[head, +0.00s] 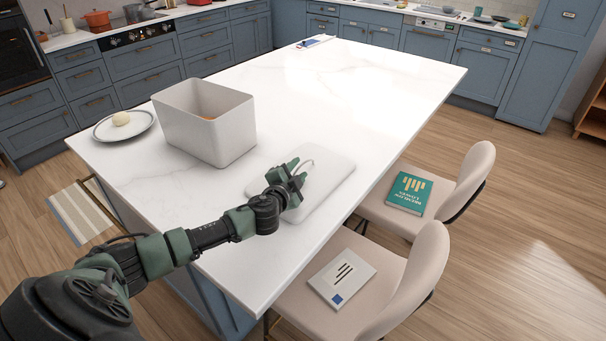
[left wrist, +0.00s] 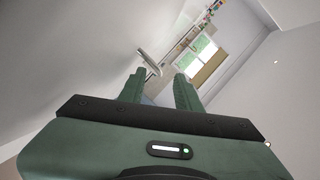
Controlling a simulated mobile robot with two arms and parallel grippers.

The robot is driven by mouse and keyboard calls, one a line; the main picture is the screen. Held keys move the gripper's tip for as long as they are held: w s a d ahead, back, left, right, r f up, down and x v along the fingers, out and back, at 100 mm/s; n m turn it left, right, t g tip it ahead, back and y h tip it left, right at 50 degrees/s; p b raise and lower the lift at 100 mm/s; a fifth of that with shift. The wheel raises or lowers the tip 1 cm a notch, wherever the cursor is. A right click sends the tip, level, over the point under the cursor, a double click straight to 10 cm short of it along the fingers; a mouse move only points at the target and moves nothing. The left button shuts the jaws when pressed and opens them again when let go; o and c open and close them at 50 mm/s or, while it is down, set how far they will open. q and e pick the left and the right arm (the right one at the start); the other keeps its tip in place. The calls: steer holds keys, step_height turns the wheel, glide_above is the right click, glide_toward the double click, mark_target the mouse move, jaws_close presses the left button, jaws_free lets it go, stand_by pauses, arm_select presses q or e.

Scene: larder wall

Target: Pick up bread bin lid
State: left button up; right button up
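The bread bin lid (head: 328,192) is a flat pale grey panel with rounded corners, lying on the white island top. Its raised handle (head: 307,163) shows beside my left fingertips, and also ahead of them in the left wrist view (left wrist: 150,62). My right gripper is not in view.
A plate (head: 105,129) with a round pale item stands left of the bin. Two chairs beside the island hold a green book (head: 409,192) and a white book (head: 342,278). The island's far part is mostly clear.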

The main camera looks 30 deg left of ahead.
arm_select(q)
steer(key=shift+w+a+f, duration=0.15)
steer(key=shift+w+f, duration=0.15)
steer(key=shift+w, duration=0.35)
jaws_close()
stand_by(0.9)
